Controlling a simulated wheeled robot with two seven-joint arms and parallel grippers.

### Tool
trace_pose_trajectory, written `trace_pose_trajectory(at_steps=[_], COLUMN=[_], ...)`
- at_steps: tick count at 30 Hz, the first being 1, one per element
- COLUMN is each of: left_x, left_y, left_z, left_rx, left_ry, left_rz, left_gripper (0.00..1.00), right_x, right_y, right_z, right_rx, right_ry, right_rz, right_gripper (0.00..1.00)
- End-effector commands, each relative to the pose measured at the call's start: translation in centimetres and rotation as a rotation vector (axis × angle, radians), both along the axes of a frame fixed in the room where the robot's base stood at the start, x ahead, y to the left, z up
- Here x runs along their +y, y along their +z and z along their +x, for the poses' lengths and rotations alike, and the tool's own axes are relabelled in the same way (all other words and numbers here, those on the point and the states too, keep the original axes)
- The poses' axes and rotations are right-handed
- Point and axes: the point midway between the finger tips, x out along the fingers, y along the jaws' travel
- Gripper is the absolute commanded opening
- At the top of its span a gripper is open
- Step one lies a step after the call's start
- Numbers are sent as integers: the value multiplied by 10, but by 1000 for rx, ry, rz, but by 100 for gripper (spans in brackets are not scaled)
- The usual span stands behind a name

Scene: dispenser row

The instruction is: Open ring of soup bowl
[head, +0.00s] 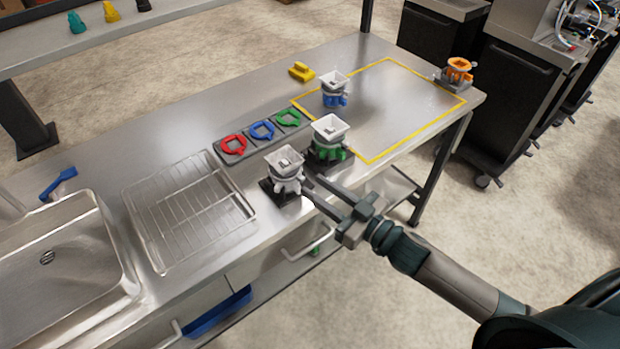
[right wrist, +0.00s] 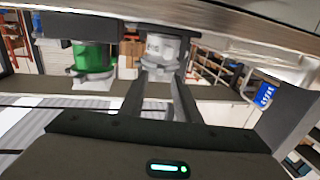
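Several dispensers with square white funnels stand on the steel table; which one is the soup bowl is not marked. The nearest has a white-grey ring (head: 287,187) and sits on a dark base at the table's front edge. My right gripper (head: 308,189) is open, with its fingertips at that dispenser's right side. In the right wrist view the white dispenser (right wrist: 163,46) shows just beyond and between the two spread fingers (right wrist: 164,76); contact cannot be told. A green-ringed dispenser (head: 329,152) stands just behind it, and a blue-ringed one (head: 335,100) farther back. My left gripper is not in view.
A rack holds red (head: 233,145), blue (head: 262,130) and green (head: 288,117) rings. An orange dispenser (head: 459,70) stands at the far right corner. A yellow piece (head: 301,72) lies behind. A wire rack (head: 188,208) and sink (head: 60,258) are left. The yellow-outlined area is mostly clear.

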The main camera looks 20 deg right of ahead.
Motion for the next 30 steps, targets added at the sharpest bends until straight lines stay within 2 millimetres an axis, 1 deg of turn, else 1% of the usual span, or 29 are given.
trace_pose_trajectory(at_steps=[1,3,8,20,21,24,30], left_x=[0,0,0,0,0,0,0], left_y=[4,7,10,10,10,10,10], left_z=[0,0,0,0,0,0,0], left_rx=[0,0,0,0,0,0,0], left_ry=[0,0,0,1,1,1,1], left_rz=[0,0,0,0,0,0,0], left_gripper=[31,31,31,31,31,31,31], right_x=[4,7,13,15,15,15,15], right_y=[3,2,1,0,0,0,0], right_z=[6,13,23,26,26,26,27], right_rx=[-2,-1,-1,0,0,0,0], right_ry=[0,-1,0,0,0,0,2], right_rz=[1,0,0,0,0,0,0], right_gripper=[30,30,30,30,20,0,0])
